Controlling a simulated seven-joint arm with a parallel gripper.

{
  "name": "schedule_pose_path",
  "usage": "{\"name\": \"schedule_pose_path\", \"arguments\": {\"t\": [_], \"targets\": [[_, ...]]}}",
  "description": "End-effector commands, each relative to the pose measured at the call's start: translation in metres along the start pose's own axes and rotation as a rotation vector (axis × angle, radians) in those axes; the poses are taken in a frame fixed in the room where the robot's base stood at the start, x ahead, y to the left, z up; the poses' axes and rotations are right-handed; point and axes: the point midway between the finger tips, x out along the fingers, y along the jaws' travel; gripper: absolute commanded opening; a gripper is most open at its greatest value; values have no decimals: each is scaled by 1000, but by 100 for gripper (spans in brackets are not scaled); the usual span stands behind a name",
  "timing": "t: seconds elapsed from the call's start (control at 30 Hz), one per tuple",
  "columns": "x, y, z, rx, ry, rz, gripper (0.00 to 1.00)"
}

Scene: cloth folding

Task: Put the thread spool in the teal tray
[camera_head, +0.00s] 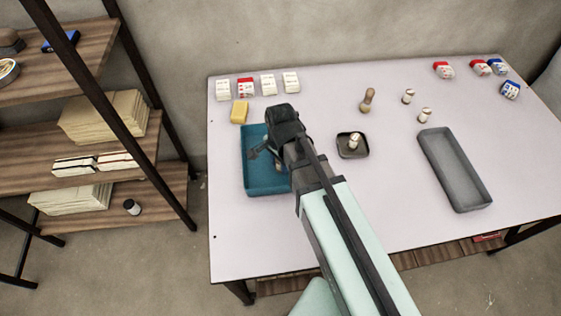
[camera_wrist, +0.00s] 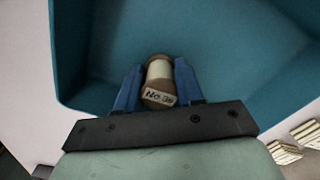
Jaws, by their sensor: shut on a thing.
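The teal tray (camera_head: 252,181) lies on the left part of the table in the head view. It also fills most of the wrist view (camera_wrist: 230,40). My gripper (camera_head: 268,158) is over the tray and points down into it. In the wrist view my gripper (camera_wrist: 159,85) has its two blue fingers shut on the thread spool (camera_wrist: 158,75). The spool has brown ends, a pale middle and a label reading "No 30". In the head view my arm and gripper hide most of the spool. I cannot tell whether it touches the tray floor.
A small dark dish (camera_head: 347,152) with a pale spool stands right of my gripper. A long grey tray (camera_head: 455,170) lies further right. A yellow block (camera_head: 240,111) sits just behind the teal tray. Several small boxes (camera_head: 267,84) line the back edge. Other spools (camera_head: 367,100) stand mid-table.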

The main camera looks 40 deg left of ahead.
Motion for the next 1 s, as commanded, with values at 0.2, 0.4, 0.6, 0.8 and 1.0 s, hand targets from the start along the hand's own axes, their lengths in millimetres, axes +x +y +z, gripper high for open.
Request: {"name": "schedule_pose_path", "arguments": {"t": [0.2, 0.4, 0.6, 0.8, 1.0], "targets": [[2, 0, 0, 0, 0, 1, 8], [3, 0, 0, 0, 0, 0, 49], [3, 0, 0, 0, 0, 1, 62], [2, 0, 0, 0, 0, 0, 62], [-9, 0, 0, 0, 0, 0, 62]]}}
